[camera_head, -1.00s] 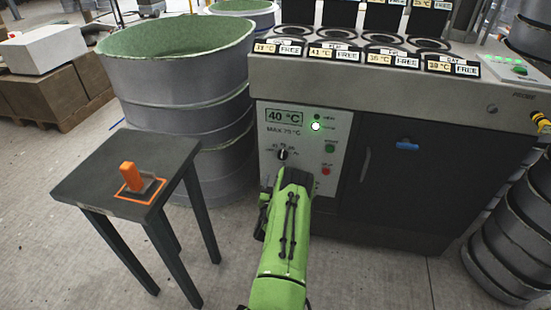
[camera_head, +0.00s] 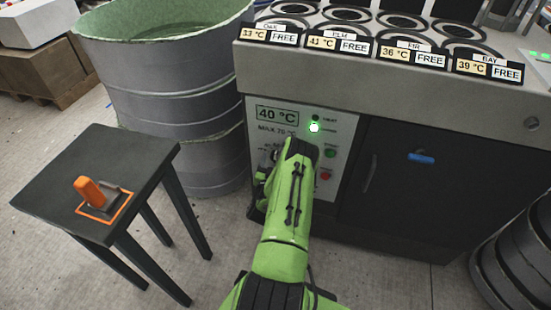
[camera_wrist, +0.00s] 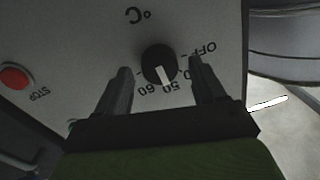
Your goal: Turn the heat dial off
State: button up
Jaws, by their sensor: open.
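The heat dial (camera_wrist: 159,64) is a round black knob with a white pointer line on the machine's light control panel (camera_wrist: 75,40). In the wrist view, which shows the panel inverted, the pointer is at about the 50 mark and OFF is at the upper right. My gripper (camera_wrist: 160,66) is open, with one finger on each side of the dial in the picture and a gap at each side. I cannot tell whether the fingertips reach around it. The display (camera_head: 277,115) reads 40 °C.
A dark stool (camera_head: 130,150) with an orange-handled tool (camera_head: 92,192) and a large grey drum (camera_head: 170,110) stand left.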

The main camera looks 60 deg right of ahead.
jog(key=c, duration=1.1)
jog(key=shift+o, duration=0.2)
jog(key=shift+r+p, duration=0.1)
jog(key=shift+p, duration=0.25)
jog(key=shift+w+a+n+g+y+p, duration=0.1)
jog(key=shift+n+g+p, duration=0.05)
jog(key=shift+n+p, duration=2.4)
jog(key=shift+w+d+n+g+y+p, duration=0.1)
jog(key=shift+n+g+p, duration=0.1)
jog(key=shift+n+p, duration=2.25)
jog(key=shift+w+a+n+g+y+p, duration=0.1)
jog(key=shift+n+g+p, duration=0.05)
jog(key=shift+n+p, duration=2.4)
